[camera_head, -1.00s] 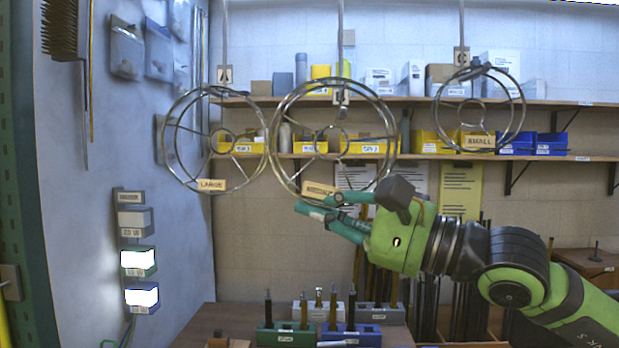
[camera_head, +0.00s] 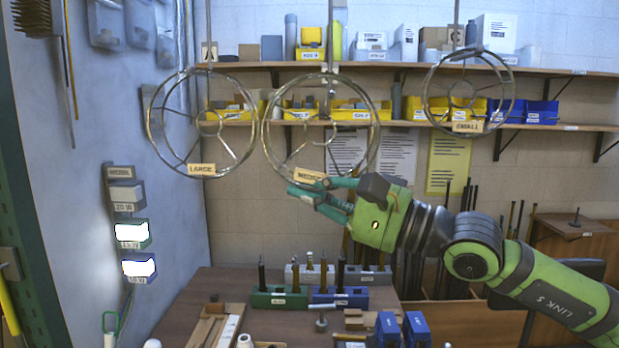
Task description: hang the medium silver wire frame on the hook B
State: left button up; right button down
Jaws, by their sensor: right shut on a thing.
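The medium silver wire frame (camera_head: 378,115), a ring with inner spokes and a tan label, is upright in the middle. My right gripper (camera_head: 313,189) is shut on its lower rim beside the label. The frame's top rim crosses the lower end of the middle hanging rod, hook B (camera_head: 330,30); I cannot tell whether the rim rests in the hook. The large frame (camera_head: 150,125) hangs at left under tag A (camera_head: 208,51). The small frame (camera_head: 512,95) hangs at right under tag C (camera_head: 455,37). My left gripper is not in view.
Shelves (camera_head: 560,72) with yellow and blue bins run along the back wall. Below, a table (camera_head: 205,290) holds a green block (camera_head: 278,297), a blue block (camera_head: 340,298), upright tools and small parts. A wall panel with lit boxes (camera_head: 132,234) stands at left.

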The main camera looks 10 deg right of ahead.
jog(key=shift+w+d+r+p, duration=0.15)
jog(key=shift+w+p, duration=0.15)
jog(key=shift+p, duration=0.2)
jog(key=shift+w+f+b, duration=0.25)
jog(key=shift+f+b, duration=0.05)
jog(key=shift+b, duration=0.05)
jog(key=shift+w+d+f+b, duration=0.25)
jog(key=shift+w+f+b, duration=0.05)
jog(key=shift+w+b, duration=0.6)
jog(key=shift+w+d+f+b, duration=0.25)
jog(key=shift+w+d+b, duration=0.05)
jog(key=shift+w+b, duration=0.6)
jog(key=shift+w+d+f+b, duration=0.25)
jog(key=shift+w+f+b, duration=0.05)
jog(key=shift+w+b, duration=0.6)
jog(key=c, duration=1.3)
grip_release()
jog(key=shift+s, duration=0.1)
jog(key=shift+d, duration=0.1)
